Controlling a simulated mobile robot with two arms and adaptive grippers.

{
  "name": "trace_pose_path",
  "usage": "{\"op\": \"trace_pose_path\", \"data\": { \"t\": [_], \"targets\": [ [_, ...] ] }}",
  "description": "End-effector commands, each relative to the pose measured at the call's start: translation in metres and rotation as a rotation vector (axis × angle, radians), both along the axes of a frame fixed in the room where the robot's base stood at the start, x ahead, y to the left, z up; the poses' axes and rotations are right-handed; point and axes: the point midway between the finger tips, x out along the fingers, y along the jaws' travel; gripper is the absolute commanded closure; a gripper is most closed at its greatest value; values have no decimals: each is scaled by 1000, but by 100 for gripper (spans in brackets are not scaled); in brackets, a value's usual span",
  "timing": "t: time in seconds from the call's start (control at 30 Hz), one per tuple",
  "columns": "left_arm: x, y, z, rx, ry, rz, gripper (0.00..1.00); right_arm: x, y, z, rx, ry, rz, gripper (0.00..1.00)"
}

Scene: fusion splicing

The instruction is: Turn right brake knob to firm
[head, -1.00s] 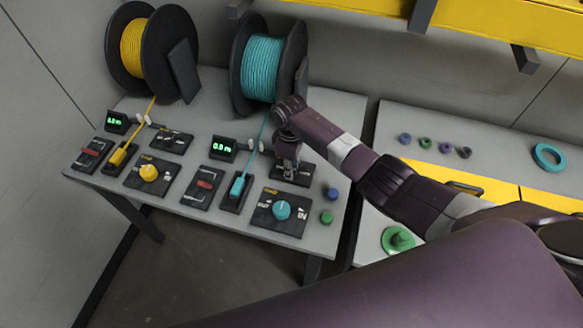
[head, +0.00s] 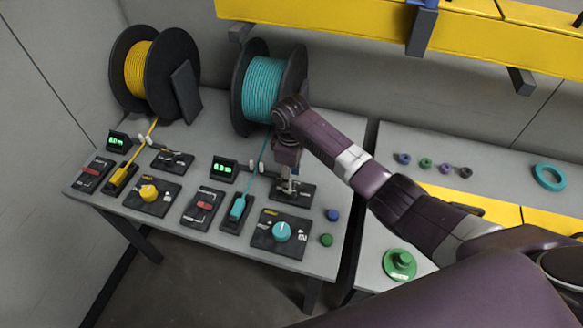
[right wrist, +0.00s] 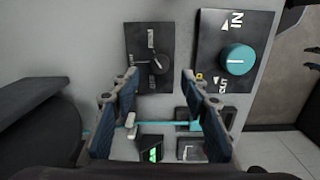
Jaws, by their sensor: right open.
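The right brake knob (right wrist: 160,65) is a small black dial with a light mark on a dark panel (right wrist: 134,32) with white print. I cannot read which setting it points at. In the head view, this panel (head: 304,197) sits in front of the teal spool (head: 264,88), and my right gripper hides its knob. My right gripper (head: 289,188) points down over the panel. In the right wrist view the right gripper (right wrist: 159,78) is open, with blue-grey fingers apart on either side of the knob and nothing held. My left gripper is not in view.
A panel with a large teal knob (head: 282,231) is nearby. A teal cable (right wrist: 172,124) runs past a white guide (right wrist: 131,122). A display (head: 223,169), a red switch (head: 205,206) and a yellow spool (head: 138,70) are to the left.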

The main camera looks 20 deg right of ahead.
Motion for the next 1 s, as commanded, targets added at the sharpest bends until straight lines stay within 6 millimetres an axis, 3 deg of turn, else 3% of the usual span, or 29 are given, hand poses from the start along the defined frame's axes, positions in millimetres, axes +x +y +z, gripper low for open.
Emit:
{"op": "trace_pose_path", "data": {
  "t": [0.1, 0.3, 1.0],
  "targets": [
    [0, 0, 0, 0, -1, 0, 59, 0, 0, 24, 0, -3, 0, 59],
    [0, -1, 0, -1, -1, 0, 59, 0, 0, 47, 0, -2, -1, 59],
    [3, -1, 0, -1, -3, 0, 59, -1, 0, 50, -1, 1, -1, 59]
  ]
}}
